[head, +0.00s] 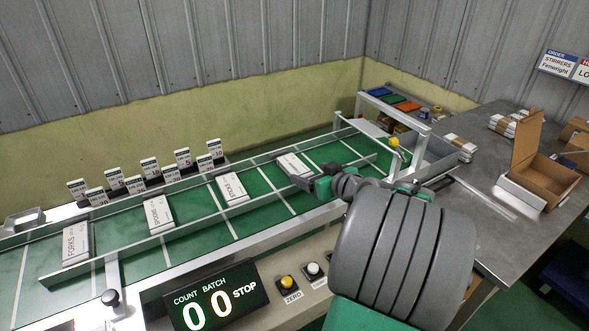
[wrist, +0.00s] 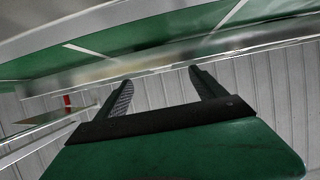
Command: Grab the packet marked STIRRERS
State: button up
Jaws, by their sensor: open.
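Several white packets lie in a row on the green conveyor. The leftmost packet (head: 77,245) reads FORKS, and the second packet (head: 158,215) seems to read SPOONS. The third packet (head: 232,188) has a short label that I cannot read surely. The fourth packet (head: 294,165) is farthest right, just beyond my gripper (head: 316,184); its label is too small to read. I cannot tell which packet is marked STIRRERS. In the wrist view my gripper (wrist: 160,82) is open, with nothing between its fingers and no packet in sight.
Rails (head: 190,218) run along the conveyor. Small numbered cards (head: 150,168) stand behind it. A white frame (head: 392,108) spans its right end. A steel table (head: 490,190) holds an open cardboard box (head: 545,170). An order sign (head: 557,66) reads STIRRERS. The counter display (head: 215,300) shows 00 STOP.

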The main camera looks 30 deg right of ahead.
aim_at(298, 168)
jog(key=p+x, duration=0.1)
jog(key=x, duration=0.6)
jog(key=shift+w+d+f, duration=0.2)
jog(key=shift+f, duration=0.05)
jog(key=shift+c, duration=0.3)
jog(key=c, duration=1.4)
